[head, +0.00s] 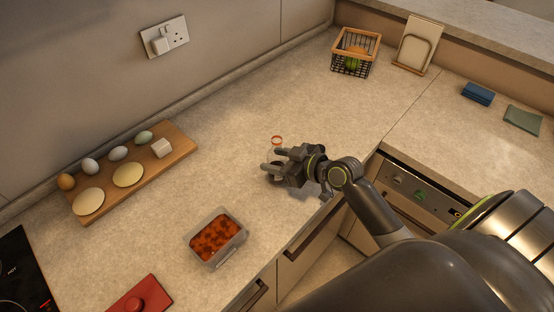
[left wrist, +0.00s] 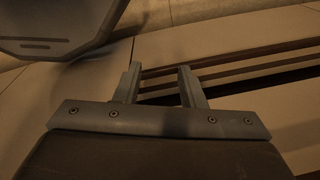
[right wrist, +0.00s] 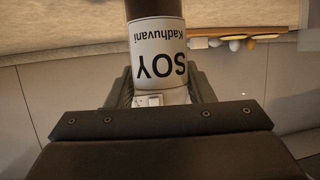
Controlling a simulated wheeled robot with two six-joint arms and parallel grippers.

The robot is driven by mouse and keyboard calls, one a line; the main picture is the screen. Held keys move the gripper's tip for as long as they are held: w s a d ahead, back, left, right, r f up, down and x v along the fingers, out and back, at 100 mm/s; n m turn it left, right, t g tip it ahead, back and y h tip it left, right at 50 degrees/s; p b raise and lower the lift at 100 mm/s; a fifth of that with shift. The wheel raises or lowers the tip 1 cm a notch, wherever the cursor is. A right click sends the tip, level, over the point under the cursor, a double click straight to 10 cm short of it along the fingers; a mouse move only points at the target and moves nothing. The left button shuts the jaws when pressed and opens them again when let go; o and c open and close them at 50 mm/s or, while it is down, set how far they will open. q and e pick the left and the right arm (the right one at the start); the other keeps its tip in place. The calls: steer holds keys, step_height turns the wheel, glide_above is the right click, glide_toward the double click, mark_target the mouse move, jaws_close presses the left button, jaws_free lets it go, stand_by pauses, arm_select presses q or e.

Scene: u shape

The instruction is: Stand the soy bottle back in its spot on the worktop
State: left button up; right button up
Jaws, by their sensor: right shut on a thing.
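The soy bottle (right wrist: 158,45) is dark brown with a white label reading SOY. In the right wrist view it stands between the two fingers, with its label upside down in a picture that is itself upside down, so it looks about upright. My left gripper (left wrist: 160,85) is open and empty in front of cabinet fronts, outside the head view.
A wooden board (head: 180,147) with eggs and round pale pieces lies at left. A tub of red food (head: 217,238) stands nearer the front edge. A red item (head: 142,297) and black hob (head: 20,270) are at lower left. A wire basket (head: 352,65) stands at the back.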

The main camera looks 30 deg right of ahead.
steer(key=shift+f, duration=0.15)
steer(key=shift+f, duration=0.2)
steer(key=o, duration=1.3)
steer(key=shift+r, duration=0.15)
